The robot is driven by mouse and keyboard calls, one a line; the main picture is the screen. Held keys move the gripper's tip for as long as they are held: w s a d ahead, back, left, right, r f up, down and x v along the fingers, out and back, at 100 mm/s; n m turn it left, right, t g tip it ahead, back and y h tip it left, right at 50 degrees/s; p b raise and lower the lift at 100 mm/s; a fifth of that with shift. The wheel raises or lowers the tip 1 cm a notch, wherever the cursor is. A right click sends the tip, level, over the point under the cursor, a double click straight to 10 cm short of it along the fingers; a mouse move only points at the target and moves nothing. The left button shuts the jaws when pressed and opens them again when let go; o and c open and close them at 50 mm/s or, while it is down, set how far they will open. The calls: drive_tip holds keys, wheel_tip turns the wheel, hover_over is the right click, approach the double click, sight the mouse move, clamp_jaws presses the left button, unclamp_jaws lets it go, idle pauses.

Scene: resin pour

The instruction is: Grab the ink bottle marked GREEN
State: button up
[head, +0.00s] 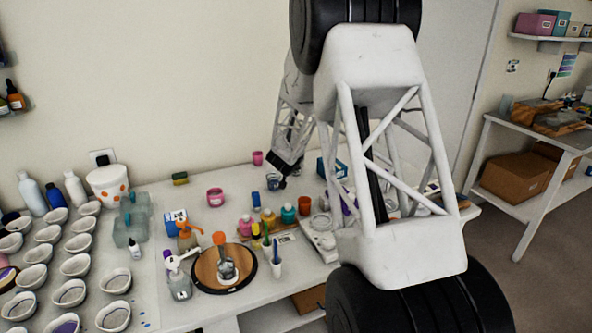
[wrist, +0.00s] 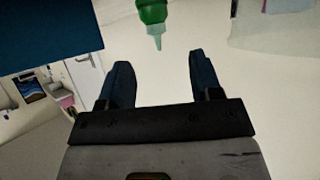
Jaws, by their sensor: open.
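A green bottle (wrist: 153,14) with a pale green pointed nozzle shows at the top edge of the wrist view. Its nozzle points towards my gripper (wrist: 159,60), and most of its body is cut off by the frame edge. My gripper is open, with one dark finger on either side and nothing between them. The bottle lies beyond the fingertips, roughly in line with the gap. No GREEN lettering is readable. In the head view my gripper (head: 285,165) is small and dark over the back of the table. I cannot pick out the green bottle there for certain.
A large blue surface (wrist: 50,28) fills the wrist view's upper left. In the head view, several bottles and cups crowd the table's middle around a round wooden turntable (head: 205,271). Rows of white cups (head: 75,265) stand left. My arm hides the right part.

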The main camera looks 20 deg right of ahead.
drive_tip(key=shift+w+d+f, duration=0.15)
drive_tip(key=shift+w+d, duration=0.05)
drive_tip(key=shift+w, duration=0.05)
drive_tip(key=shift+w+f, duration=0.1)
drive_tip(key=shift+x, duration=2.5)
drive_tip(key=shift+d, duration=0.15)
drive_tip(key=c, duration=0.9)
drive_tip(key=shift+r, duration=0.2)
drive_tip(key=shift+c, duration=0.2)
drive_tip(key=shift+r, duration=4.85)
